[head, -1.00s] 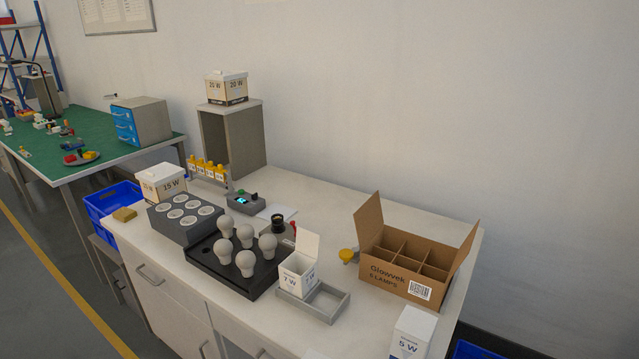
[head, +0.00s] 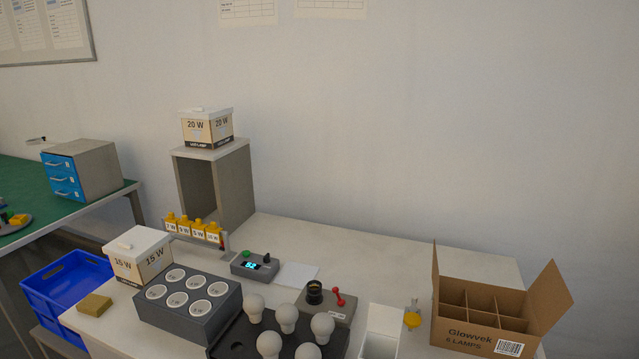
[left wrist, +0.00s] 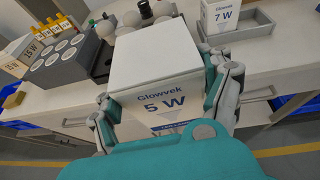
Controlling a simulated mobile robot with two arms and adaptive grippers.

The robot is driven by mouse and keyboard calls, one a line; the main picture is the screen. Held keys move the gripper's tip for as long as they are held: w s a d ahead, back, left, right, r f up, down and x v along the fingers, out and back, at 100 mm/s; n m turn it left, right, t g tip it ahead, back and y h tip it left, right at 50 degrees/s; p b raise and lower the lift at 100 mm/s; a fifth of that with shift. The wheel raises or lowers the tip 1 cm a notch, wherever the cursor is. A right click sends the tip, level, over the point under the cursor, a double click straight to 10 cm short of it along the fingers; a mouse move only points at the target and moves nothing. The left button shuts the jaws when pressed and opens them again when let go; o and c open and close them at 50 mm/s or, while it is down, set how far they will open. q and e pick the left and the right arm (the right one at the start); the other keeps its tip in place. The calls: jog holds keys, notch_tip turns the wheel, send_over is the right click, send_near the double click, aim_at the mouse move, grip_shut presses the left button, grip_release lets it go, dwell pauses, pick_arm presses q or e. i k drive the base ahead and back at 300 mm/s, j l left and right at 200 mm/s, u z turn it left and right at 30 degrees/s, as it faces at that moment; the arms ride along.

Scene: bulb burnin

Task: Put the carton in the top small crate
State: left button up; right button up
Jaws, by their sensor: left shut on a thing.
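A white carton (left wrist: 152,66) marked "Glowvek 5 W" fills the middle of the left wrist view. My left gripper (left wrist: 165,97) is shut on it, one finger on each side. The teal gripper body hides its lower part. Neither this carton nor my left gripper shows in the head view. Small blue crates are stacked at the left end of the bench in the head view; the top small crate (head: 88,266) has its open side up, and its visible inside looks empty. My right gripper is in neither view.
A 15 W box (head: 140,257), a grey socket block (head: 190,318) and a yellow-brown pad (head: 94,305) occupy the bench's left end. Bulbs stand in a black tray (head: 226,338). A 7 W carton (left wrist: 221,17) and a Glowvek box (head: 475,337) are further right.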

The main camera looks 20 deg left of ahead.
aim_at(82, 292)
jog(key=i+j, duration=0.1)
jog(key=j, duration=0.9)
jog(key=i+j, duration=0.1)
jog(key=j, duration=0.9)
jog(key=i+j, duration=0.1)
jog(key=j, duration=1.9)
jog(key=i, duration=0.05)
